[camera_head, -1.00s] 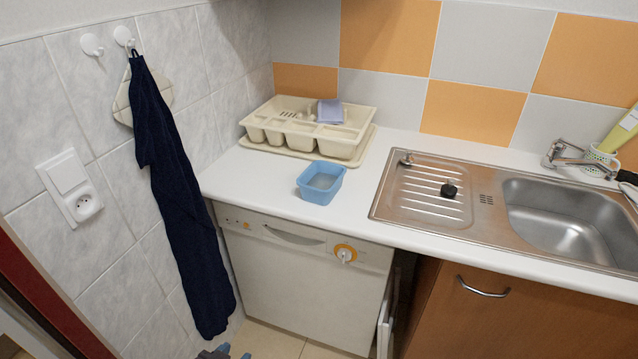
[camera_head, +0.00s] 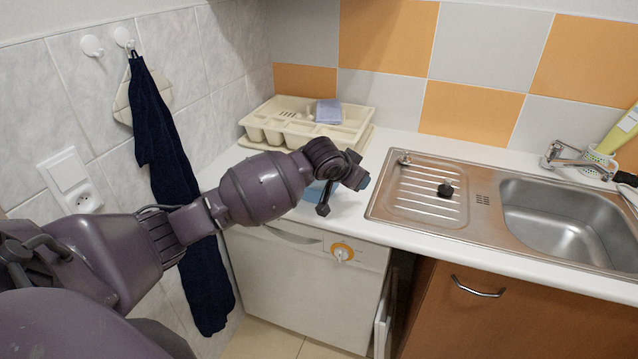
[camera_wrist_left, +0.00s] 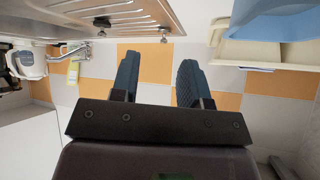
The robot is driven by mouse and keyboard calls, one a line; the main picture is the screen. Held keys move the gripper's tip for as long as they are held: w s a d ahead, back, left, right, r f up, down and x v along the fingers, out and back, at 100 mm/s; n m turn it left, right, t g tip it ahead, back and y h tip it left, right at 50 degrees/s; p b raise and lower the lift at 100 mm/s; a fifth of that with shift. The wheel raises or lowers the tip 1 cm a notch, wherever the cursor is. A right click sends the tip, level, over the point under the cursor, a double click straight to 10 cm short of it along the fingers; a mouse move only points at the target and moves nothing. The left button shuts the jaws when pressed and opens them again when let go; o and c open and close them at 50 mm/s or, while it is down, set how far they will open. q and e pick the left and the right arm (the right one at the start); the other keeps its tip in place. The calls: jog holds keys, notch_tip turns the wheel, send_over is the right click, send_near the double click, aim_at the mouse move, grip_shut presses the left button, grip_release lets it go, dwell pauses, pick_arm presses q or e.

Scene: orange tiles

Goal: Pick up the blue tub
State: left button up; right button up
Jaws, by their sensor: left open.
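The blue tub (camera_head: 312,193) stands on the white counter, mostly hidden behind my left arm in the head view; only a bit of its blue side shows. In the left wrist view the blue tub (camera_wrist_left: 268,22) is cut off at the top right, outside the space between the fingers. My left gripper (camera_head: 343,196) is at the tub's right side, over the counter's front part. In the left wrist view the left gripper (camera_wrist_left: 158,72) has its two dark blue fingers apart with nothing between them. My right gripper is not in view.
A cream cutlery tray (camera_head: 300,125) with a lilac sponge (camera_head: 328,112) stands behind the tub. A steel sink with drainer (camera_head: 405,205) lies to the right, with a black plug (camera_head: 445,190) on it. A dark blue towel (camera_head: 160,140) hangs on the left wall.

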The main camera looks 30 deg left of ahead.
pick_arm(q)
jog(key=a+r+n+g, duration=0.1)
jog(key=a, duration=0.1)
jog(key=a+r+n+g+y, duration=0.1)
jog(key=a+n+g, duration=0.1)
jog(key=a+r+n+g+y, duration=0.1)
jog(key=a+r+g, duration=0.1)
jog(key=shift+s+a, duration=0.35)
jog(key=shift+a, duration=0.05)
jog(key=shift+f+n, duration=0.25)
jog(key=shift+n, duration=0.05)
jog(key=x, duration=0.3)
jog(key=shift+w+f+b, duration=0.1)
jog(key=shift+f+b, duration=0.2)
jog(key=shift+b+x, duration=0.55)
jog(key=shift+x, duration=2.65)
jog(key=shift+a, duration=0.15)
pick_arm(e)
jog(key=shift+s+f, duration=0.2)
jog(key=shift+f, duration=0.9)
pick_arm(q)
jog(key=shift+f, duration=0.1)
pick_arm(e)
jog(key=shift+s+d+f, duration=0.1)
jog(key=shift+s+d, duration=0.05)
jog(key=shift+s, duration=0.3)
pick_arm(q)
jog(key=shift+f, duration=0.15)
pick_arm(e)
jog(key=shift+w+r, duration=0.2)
